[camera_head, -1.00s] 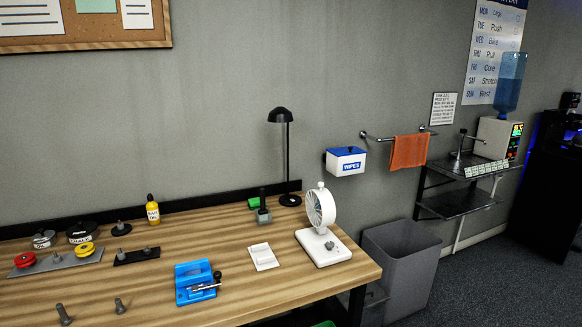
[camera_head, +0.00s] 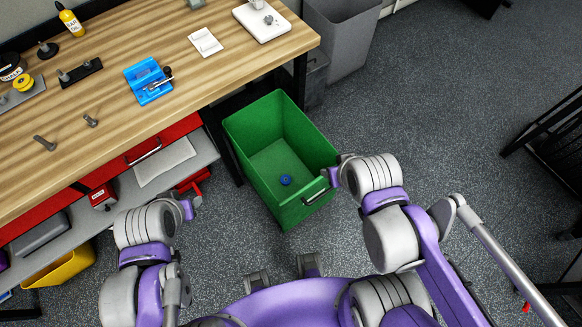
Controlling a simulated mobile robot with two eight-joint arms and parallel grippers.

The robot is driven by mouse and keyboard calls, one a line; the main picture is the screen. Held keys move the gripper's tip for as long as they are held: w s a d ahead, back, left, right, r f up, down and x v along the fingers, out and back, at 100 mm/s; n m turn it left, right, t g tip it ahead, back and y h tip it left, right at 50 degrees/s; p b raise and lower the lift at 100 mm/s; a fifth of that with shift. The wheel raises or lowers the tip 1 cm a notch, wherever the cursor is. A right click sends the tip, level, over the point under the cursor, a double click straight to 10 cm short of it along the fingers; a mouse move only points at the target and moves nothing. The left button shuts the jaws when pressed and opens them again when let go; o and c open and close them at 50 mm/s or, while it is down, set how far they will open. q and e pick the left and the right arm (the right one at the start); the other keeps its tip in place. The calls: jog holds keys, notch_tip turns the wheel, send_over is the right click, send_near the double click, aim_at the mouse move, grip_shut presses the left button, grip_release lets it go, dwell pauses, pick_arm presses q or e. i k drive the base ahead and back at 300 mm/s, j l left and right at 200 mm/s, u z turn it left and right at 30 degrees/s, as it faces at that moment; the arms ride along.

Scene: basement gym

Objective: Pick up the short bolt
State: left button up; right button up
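Two grey bolts lie on the wooden workbench (camera_head: 190,75) near its front edge. The short bolt (camera_head: 90,121) is the smaller one, to the right; the longer bolt (camera_head: 44,143) lies to its left. Both appear to lie on their sides. My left gripper (camera_head: 188,207) is low, in front of the bench and lower shelf, well away from the bolts. My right gripper (camera_head: 331,176) is by the right rim of the green bin. Neither gripper touches a bolt. Their fingers are too small and partly hidden to show whether they are open.
A green bin (camera_head: 240,130) with a blue round object (camera_head: 285,180) inside stands on the floor. A blue device (camera_head: 150,72), a white card (camera_head: 206,42) and a black strip with posts (camera_head: 80,73) are on the bench. Red drawers (camera_head: 150,147) and a shelf are below. Open floor lies right.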

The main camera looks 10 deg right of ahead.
aim_at(93, 122)
jog(key=k+j, duration=0.2)
jog(key=k, duration=0.3)
jog(key=k+j, duration=0.2)
jog(key=k, duration=0.35)
jog(key=k+j, duration=0.25)
jog(key=k, duration=0.25)
